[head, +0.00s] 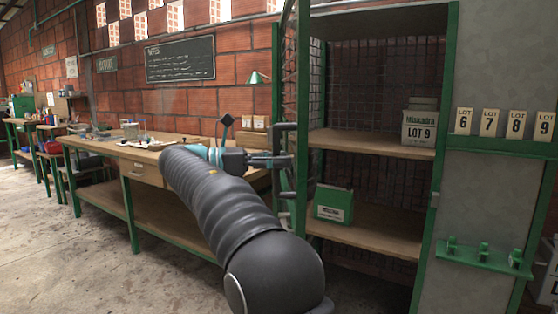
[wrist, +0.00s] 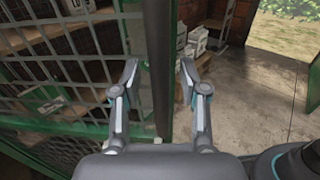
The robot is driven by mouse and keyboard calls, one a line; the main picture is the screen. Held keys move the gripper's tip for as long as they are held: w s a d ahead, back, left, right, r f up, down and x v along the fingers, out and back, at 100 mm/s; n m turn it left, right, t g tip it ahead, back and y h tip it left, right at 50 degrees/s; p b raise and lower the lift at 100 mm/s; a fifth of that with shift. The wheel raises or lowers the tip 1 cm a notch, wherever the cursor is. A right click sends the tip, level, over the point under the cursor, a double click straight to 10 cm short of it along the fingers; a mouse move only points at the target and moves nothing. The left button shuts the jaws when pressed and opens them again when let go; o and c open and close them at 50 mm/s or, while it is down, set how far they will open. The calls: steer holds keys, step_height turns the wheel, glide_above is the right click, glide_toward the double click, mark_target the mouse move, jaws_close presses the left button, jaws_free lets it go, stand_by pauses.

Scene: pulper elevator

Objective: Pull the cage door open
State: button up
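The cage (head: 449,90) has a green frame, and its shelves show through an open front. A narrow green mesh panel, the cage door (head: 289,70), stands nearly edge-on at the left of the opening, swung out. In the wrist view the door (wrist: 60,65) fills the left side, with a green frame. A dark vertical bar, the handle (head: 276,180), stands at its edge. My gripper (head: 284,161) is at this bar. In the wrist view my gripper (wrist: 158,75) has its fingers apart, one on each side of the bar (wrist: 156,50). I cannot tell whether they touch it.
A white lot box (head: 419,125) stands on the upper shelf and a green box (head: 333,203) on the lower one. A wooden workbench (head: 160,165) with small items runs along the brick wall at left. Green pegs (head: 484,250) project from the panel at right. The floor (head: 80,265) at left is clear.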

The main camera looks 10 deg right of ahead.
steer(key=shift+r, duration=0.15)
steer(key=shift+r, duration=4.85)
